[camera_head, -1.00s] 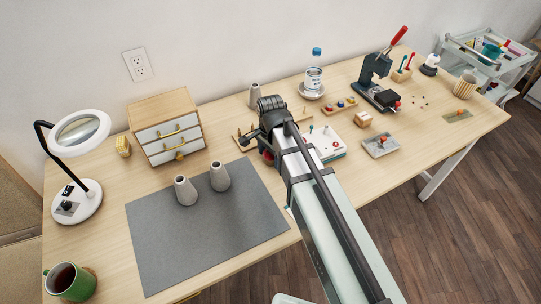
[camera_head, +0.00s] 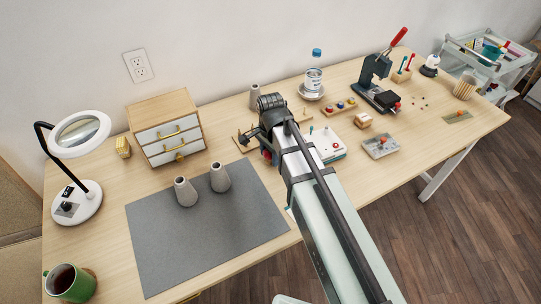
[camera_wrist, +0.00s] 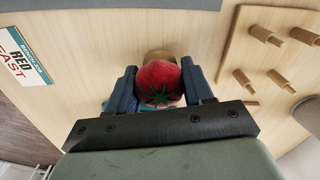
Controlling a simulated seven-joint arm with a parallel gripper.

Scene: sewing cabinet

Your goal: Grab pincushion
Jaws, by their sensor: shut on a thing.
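The pincushion is a red tomato shape with a green leafy top (camera_wrist: 159,78), at the centre of the wrist view. My gripper (camera_wrist: 160,88) has its two dark blue fingers closed against its left and right sides. In the head view, only a small red part of the pincushion (camera_head: 267,155) shows beside my gripper (camera_head: 262,146), and my arm hides the rest. I cannot tell whether the pincushion is clear of the table.
A wooden peg rack (camera_wrist: 270,60) stands right of my gripper in the wrist view, close by. A label card (camera_wrist: 22,58) lies at left. In the head view, grey cones stand on a grey mat (camera_head: 205,240), and a drawer box (camera_head: 165,125) stands behind.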

